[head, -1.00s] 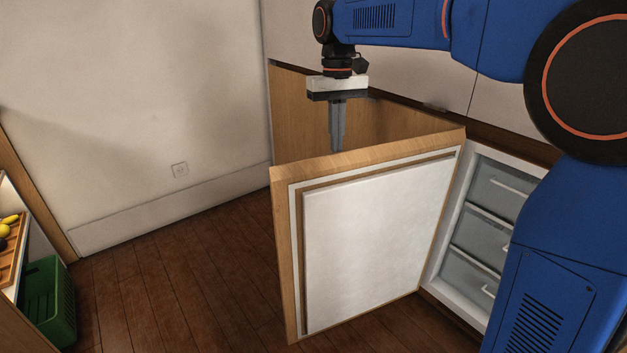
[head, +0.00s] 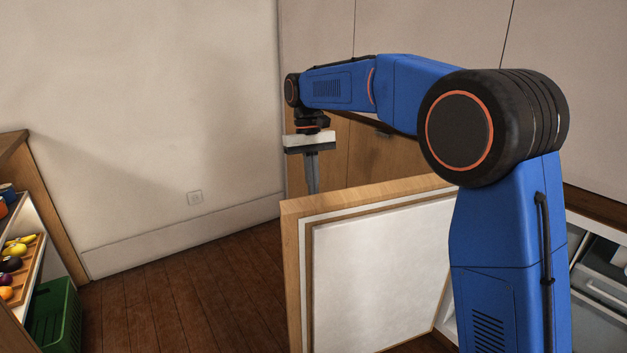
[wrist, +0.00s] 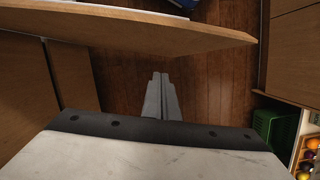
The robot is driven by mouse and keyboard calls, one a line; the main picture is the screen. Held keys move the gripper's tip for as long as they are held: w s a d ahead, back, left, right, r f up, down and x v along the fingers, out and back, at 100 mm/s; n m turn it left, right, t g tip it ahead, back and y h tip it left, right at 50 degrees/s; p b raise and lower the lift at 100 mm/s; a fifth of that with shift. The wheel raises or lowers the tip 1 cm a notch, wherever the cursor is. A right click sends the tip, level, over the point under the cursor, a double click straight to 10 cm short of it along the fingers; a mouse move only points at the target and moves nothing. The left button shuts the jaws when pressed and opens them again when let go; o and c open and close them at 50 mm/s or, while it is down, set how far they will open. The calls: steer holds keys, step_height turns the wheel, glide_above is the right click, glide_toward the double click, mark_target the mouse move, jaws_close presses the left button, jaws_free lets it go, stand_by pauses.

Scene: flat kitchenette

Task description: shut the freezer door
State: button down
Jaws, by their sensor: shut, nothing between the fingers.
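The freezer door (head: 375,270) stands wide open, its white inner panel facing me and its wooden free edge at the left. In the wrist view the door (wrist: 150,32) crosses the top as a wooden board. My gripper (head: 313,188) is shut and empty, pointing down behind the door's top edge near its free end, on the outer side. Its fingertips are partly hidden by the door in the head view. In the wrist view a strip of floor shows between the gripper (wrist: 161,78) and the door. The freezer interior (head: 603,285) shows at the right, partly behind my arm.
Wooden cabinet fronts (head: 362,155) stand behind the door. A green crate (head: 55,318) and a shelf with fruit (head: 18,262) are at the left. The wooden floor (head: 190,295) left of the door is clear.

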mark_target(321, 214)
steer(key=shift+s+d+f, duration=0.3)
steer(key=shift+s+f, duration=0.55)
steer(key=shift+s+d+f, duration=0.3)
steer(key=shift+s+f, duration=0.5)
steer(key=shift+f, duration=0.1)
steer(key=shift+s+d+f, duration=0.3)
steer(key=shift+s+f, duration=0.55)
